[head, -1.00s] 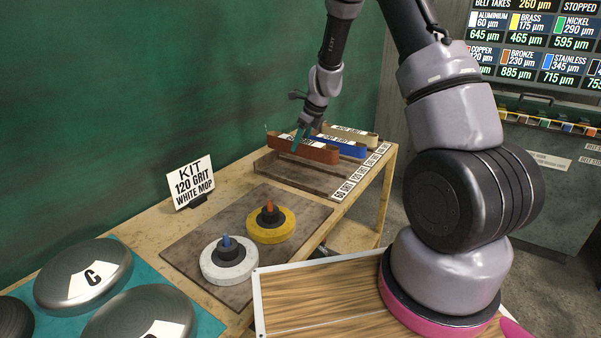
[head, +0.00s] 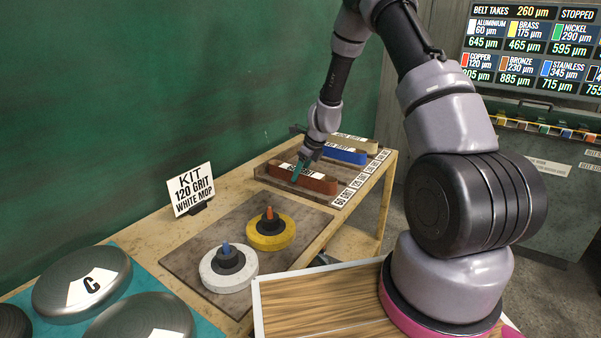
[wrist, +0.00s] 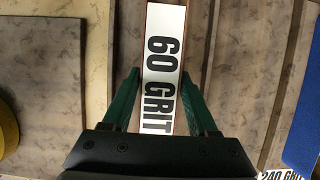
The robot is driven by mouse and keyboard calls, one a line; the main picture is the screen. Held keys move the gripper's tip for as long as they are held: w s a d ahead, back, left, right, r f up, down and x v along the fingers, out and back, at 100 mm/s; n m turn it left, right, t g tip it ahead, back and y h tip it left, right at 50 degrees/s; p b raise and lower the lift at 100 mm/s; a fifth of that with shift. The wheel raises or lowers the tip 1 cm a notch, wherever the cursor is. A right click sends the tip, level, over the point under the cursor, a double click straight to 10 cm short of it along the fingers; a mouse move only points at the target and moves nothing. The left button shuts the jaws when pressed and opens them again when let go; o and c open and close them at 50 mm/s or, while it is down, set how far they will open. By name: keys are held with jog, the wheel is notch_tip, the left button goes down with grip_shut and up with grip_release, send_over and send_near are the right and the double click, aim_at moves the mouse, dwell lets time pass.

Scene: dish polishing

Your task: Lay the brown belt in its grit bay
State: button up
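The brown belt (head: 318,185) is low in the nearest bay of the rack (head: 290,197), beside the 60 GRIT bay label (head: 342,199). Its own white tag reads 60 GRIT in the wrist view (wrist: 163,60). My gripper (head: 298,172) is at the belt, pointing down. In the wrist view its green fingers (wrist: 160,80) sit one on each side of the belt, tips close against its edges, and look shut on it. The belt's underside is hidden, so full contact with the bay floor cannot be told.
A blue belt (head: 345,156) and a tan belt (head: 362,146) lie in farther bays, with a bare bay between brown and blue. A white mop (head: 215,270) and a yellow mop (head: 270,240) sit on a mat nearer me. A kit sign (head: 192,188) stands left.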

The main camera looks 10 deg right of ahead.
jog(key=shift+o, duration=1.2)
jog(key=s+d+r+n+t, duration=0.1)
jog(key=s+r+n, duration=0.3)
jog(key=r, duration=0.6)
jog(key=s+d+r+n, duration=0.1)
jog(key=s+r+n, duration=0.2)
jog(key=s+r, duration=0.55)
jog(key=s+d+r+n+t, duration=0.1)
jog(key=s+r+n, duration=0.15)
jog(key=r, duration=1.05)
jog(key=s+d+r+n, duration=0.1)
jog(key=s+r+n, duration=0.1)
jog(key=s+n, duration=0.2)
jog(key=s+d+r+n+t, duration=0.1)
jog(key=s+r+n, duration=0.2)
jog(key=s, duration=0.6)
jog(key=s+r+n+t+h, duration=0.1)
jog(key=s+r+n, duration=0.2)
jog(key=s+n, duration=0.3)
jog(key=shift+s+d, duration=0.4)
jog(key=shift+s, duration=0.2)
jog(key=shift+r, duration=0.1)
